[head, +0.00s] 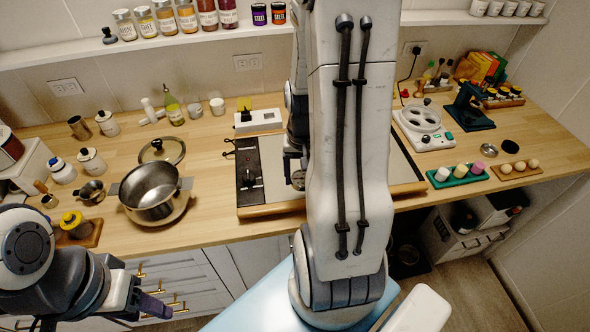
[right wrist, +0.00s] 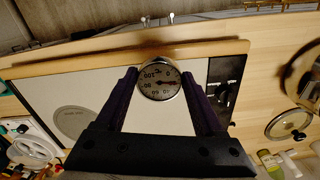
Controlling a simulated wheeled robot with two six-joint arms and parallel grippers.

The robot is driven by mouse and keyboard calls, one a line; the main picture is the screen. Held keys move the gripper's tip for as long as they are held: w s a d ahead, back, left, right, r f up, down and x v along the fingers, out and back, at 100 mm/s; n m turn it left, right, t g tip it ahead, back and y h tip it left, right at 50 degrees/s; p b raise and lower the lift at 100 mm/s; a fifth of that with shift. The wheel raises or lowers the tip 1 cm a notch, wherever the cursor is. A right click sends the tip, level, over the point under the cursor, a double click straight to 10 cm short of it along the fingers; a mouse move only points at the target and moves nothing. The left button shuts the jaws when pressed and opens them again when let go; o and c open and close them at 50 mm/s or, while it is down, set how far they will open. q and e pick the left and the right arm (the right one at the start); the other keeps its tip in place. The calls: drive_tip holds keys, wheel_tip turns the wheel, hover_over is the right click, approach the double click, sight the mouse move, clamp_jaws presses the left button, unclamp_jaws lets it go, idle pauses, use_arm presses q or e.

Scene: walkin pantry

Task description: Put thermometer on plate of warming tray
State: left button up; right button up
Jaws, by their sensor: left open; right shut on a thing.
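The warming tray has a pale plate (right wrist: 70,82), a wooden front edge and a black control panel (head: 250,182). In the right wrist view the thermometer appears over the plate close to the wooden edge; I cannot tell whether it touches. In the head view my arm hides much of the tray, and the thermometer (head: 298,180) shows beside it. My left gripper (head: 150,304) is open and empty at the lower left.
A steel pot (head: 153,192) and its lid (head: 162,150) stand left of the tray. A white device (head: 257,119) sits behind it. Bare counter lies between pot and tray.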

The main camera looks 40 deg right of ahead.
drive_tip(key=w+f, duration=0.1)
drive_tip(key=w, duration=0.1)
drive_tip(key=w+f+p, duration=0.1)
drive_tip(key=w+f, duration=0.1)
drive_tip(key=w, duration=0.1)
drive_tip(key=w+d+f+p, duration=0.1)
drive_tip(key=w, duration=0.1)
drive_tip(key=shift+w+f, duration=0.2)
drive_tip(key=shift+f, duration=0.05)
wheel_tip(320, 180, down, 4)
drive_tip(key=shift+r+p, duration=0.2)
drive_tip(key=shift+p, duration=0.4)
drive_tip(key=shift+f, duration=0.2)
drive_tip(key=shift+f, duration=0.2)
drive_tip(key=o, duration=1.4)
drive_tip(key=shift+r, duration=0.2)
wheel_tip(320, 180, up, 12)
drive_tip(key=b, duration=0.2)
drive_tip(key=shift+b, duration=0.4)
